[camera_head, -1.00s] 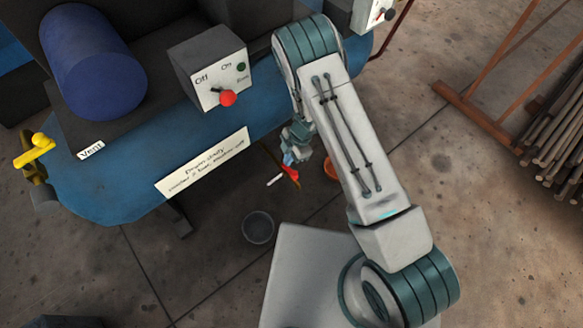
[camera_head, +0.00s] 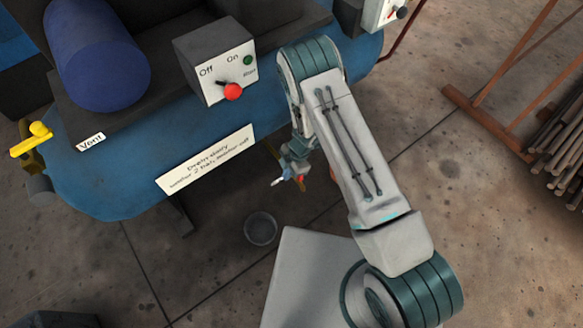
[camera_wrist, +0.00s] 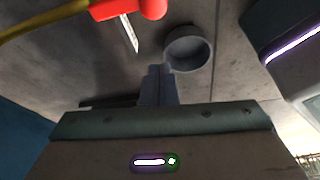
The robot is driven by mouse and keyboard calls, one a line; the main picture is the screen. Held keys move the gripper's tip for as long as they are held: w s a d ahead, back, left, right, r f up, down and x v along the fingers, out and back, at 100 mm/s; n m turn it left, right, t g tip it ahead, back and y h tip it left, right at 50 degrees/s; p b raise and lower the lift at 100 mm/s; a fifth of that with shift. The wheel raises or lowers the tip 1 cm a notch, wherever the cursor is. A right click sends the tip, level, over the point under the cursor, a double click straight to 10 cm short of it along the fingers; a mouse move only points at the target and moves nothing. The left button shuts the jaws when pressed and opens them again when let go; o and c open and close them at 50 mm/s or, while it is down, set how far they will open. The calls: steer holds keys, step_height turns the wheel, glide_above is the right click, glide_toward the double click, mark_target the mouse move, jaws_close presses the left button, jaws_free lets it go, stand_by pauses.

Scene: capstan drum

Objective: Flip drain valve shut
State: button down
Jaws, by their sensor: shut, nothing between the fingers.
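The drain valve has a red handle (camera_wrist: 125,8) at the top edge of the wrist view, partly cut off. A thin pale metal strip (camera_wrist: 130,34) extends down beside it. In the head view only a bit of red (camera_head: 300,178) shows by my gripper (camera_head: 288,176), below the blue tank's front edge. My gripper is shut and empty; its fingers (camera_wrist: 158,72) show in the wrist view, below the handle in the picture and apart from it there. Whether any part of the gripper touches the valve is hidden in the head view.
A grey cup (camera_head: 261,229) stands on the floor below the valve; it also shows in the wrist view (camera_wrist: 188,48). The blue tank (camera_head: 110,185) carries a control box (camera_head: 215,60) with a red knob. A yellow vent handle (camera_head: 32,139) is at left.

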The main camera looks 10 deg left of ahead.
steer(key=w+d+f+b, duration=0.2)
steer(key=f, duration=0.1)
steer(key=shift+f, duration=0.1)
steer(key=shift+d, duration=0.2)
stand_by(0.3)
steer(key=shift+n, duration=0.3)
